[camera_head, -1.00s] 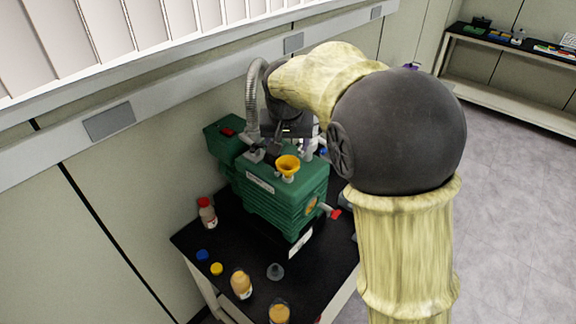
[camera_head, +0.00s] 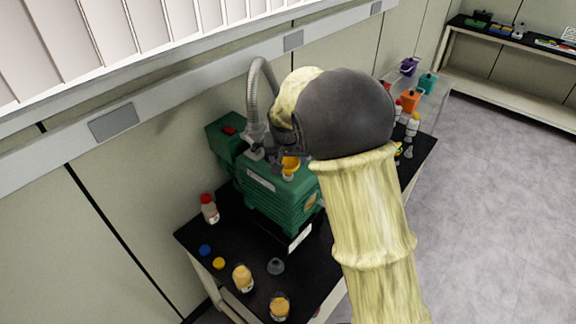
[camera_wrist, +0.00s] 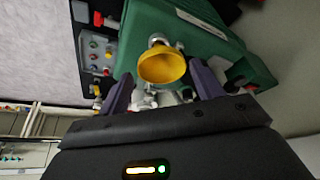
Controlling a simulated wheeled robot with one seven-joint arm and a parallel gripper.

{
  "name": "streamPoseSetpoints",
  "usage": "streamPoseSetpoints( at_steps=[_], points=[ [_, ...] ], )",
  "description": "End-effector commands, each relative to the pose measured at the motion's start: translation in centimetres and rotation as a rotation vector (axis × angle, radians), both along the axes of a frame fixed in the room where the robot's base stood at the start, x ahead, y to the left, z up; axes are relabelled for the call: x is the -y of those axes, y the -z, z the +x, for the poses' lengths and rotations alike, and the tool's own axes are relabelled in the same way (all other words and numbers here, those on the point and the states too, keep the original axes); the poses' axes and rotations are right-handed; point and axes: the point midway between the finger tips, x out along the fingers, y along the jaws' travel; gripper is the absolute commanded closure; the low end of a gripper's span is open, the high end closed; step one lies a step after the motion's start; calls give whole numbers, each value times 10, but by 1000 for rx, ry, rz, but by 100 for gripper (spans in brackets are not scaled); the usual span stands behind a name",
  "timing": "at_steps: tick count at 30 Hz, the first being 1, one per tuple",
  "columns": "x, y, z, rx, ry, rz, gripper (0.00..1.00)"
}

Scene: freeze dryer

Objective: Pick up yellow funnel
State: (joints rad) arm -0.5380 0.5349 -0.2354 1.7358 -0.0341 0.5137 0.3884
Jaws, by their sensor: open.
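The yellow funnel (camera_head: 290,165) sits upright on top of the green pump (camera_head: 275,205), partly hidden by my gripper and arm in the head view. In the wrist view the funnel (camera_wrist: 162,66) shows as a round yellow cup on a short grey fitting of the green pump (camera_wrist: 205,48). My gripper (camera_wrist: 162,85) is open, with one dark finger on each side of the funnel in the picture. I cannot tell whether the fingers touch the funnel. In the head view the gripper (camera_head: 277,158) is small and mostly hidden.
A grey hose (camera_head: 252,95) rises close beside the funnel. The black table (camera_head: 225,250) holds a red-capped bottle (camera_head: 209,208), yellow bottles (camera_head: 243,278), a grey stopper (camera_head: 276,266) and small caps. More containers, including an orange one (camera_head: 410,100), stand beyond my arm.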

Motion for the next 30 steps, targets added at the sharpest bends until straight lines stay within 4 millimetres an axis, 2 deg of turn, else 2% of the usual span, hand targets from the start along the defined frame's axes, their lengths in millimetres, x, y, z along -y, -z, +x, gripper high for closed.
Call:
streamPoseSetpoints(
  at_steps=[12,29,30],
  points=[
    [0,38,19,-2,1,-1,34],
    [0,40,19,0,0,0,34],
    [0,40,19,0,0,0,42]
  ],
)
